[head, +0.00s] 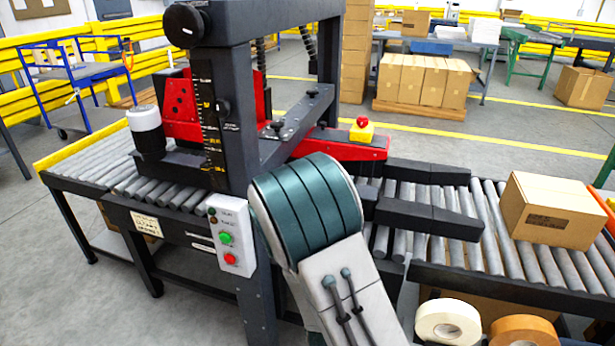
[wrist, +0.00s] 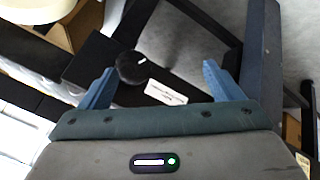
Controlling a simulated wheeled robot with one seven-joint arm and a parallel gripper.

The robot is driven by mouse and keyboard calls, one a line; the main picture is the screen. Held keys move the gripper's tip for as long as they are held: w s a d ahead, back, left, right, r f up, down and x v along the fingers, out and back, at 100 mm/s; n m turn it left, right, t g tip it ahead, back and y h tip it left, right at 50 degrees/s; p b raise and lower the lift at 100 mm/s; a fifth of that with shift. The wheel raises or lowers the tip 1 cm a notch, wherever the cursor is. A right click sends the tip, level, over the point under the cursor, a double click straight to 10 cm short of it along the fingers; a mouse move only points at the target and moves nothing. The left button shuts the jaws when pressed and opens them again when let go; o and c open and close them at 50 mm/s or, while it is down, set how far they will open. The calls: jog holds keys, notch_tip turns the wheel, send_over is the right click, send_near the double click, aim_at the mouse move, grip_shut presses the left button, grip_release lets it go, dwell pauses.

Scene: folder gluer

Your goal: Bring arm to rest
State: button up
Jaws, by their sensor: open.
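My gripper (wrist: 159,67) shows in the wrist view with its two blue fingers wide apart and nothing between them. Beyond the fingers are a round black knob (wrist: 131,68) and a white label (wrist: 166,93) on a dark frame. I cannot tell whether the fingers touch anything, but no contact shows. In the head view my arm (head: 320,230) rises in front of the machine with its teal joint on top. My gripper is hidden there, behind or below the arm.
The black machine frame (head: 222,110) and its control box (head: 230,235) stand close to my arm. A carton (head: 552,209) sits on the right rollers. A white tape roll (head: 448,325) and a tan roll (head: 522,331) are at the lower right. Open floor (head: 130,285) lies at left.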

jog(key=s+r+m+g+y+p, duration=0.3)
jog(key=r+p, duration=0.6)
jog(key=r, duration=1.5)
jog(key=s+d+r+p, duration=0.3)
jog(key=s+r, duration=0.2)
jog(key=r, duration=0.3)
jog(key=s+d+r+p, duration=0.3)
jog(key=s+r, duration=0.3)
jog(key=r, duration=0.3)
jog(key=shift+s+d+r+m+g, duration=0.15)
jog(key=shift+d+r+m+g, duration=0.15)
jog(key=shift+d+m+g, duration=0.1)
